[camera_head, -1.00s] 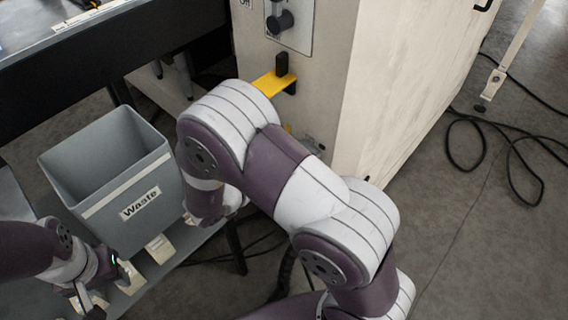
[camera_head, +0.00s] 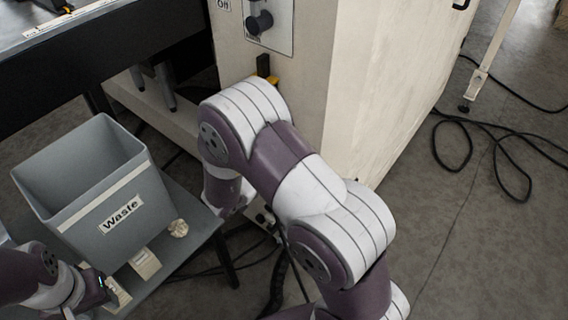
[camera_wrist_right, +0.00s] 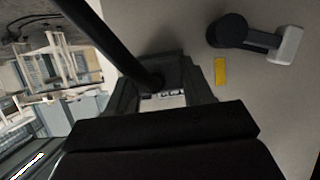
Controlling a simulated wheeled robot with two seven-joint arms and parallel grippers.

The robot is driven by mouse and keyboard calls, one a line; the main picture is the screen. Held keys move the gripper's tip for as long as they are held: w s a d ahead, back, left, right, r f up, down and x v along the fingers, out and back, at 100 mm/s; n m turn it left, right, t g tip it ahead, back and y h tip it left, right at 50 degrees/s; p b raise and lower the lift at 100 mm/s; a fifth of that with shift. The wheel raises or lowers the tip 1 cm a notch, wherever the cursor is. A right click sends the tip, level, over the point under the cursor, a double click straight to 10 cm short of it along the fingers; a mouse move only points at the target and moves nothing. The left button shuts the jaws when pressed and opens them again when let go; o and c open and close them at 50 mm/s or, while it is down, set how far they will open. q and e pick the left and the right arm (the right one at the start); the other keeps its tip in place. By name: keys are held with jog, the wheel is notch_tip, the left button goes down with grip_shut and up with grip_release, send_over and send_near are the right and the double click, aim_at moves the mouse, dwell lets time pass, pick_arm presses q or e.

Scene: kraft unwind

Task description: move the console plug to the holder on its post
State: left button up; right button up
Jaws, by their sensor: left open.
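My left gripper (camera_head: 92,296) is low at the left of the head view, open, beside the waste bin, with nothing seen in it. My right arm crosses the middle of the head view; its gripper is hidden there. In the right wrist view, my right gripper (camera_wrist_right: 163,98) is close to a pale panel. A dark block (camera_wrist_right: 172,72) with a thick black cable (camera_wrist_right: 112,42) is at its fingers, perhaps the console plug; the grip is unclear. A low socket plate (camera_head: 262,216) shows on the beige cabinet, partly behind my arm. I cannot make out the holder.
The beige cabinet (camera_head: 385,90) carries a black knob (camera_head: 260,22) and a black-and-yellow part (camera_head: 264,66). A pale post (camera_head: 492,55) and loose cable (camera_head: 450,150) are at right.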

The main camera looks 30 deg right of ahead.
jog(key=c, duration=0.5)
jog(key=shift+a, duration=0.1)
jog(key=a+p, duration=0.1)
jog(key=s+a, duration=0.1)
jog(key=a, duration=0.1)
jog(key=s+a+p, duration=0.1)
jog(key=a, duration=0.1)
jog(key=shift+s+a+p, duration=0.15)
jog(key=shift+a+p, duration=0.1)
jog(key=shift+p, duration=0.05)
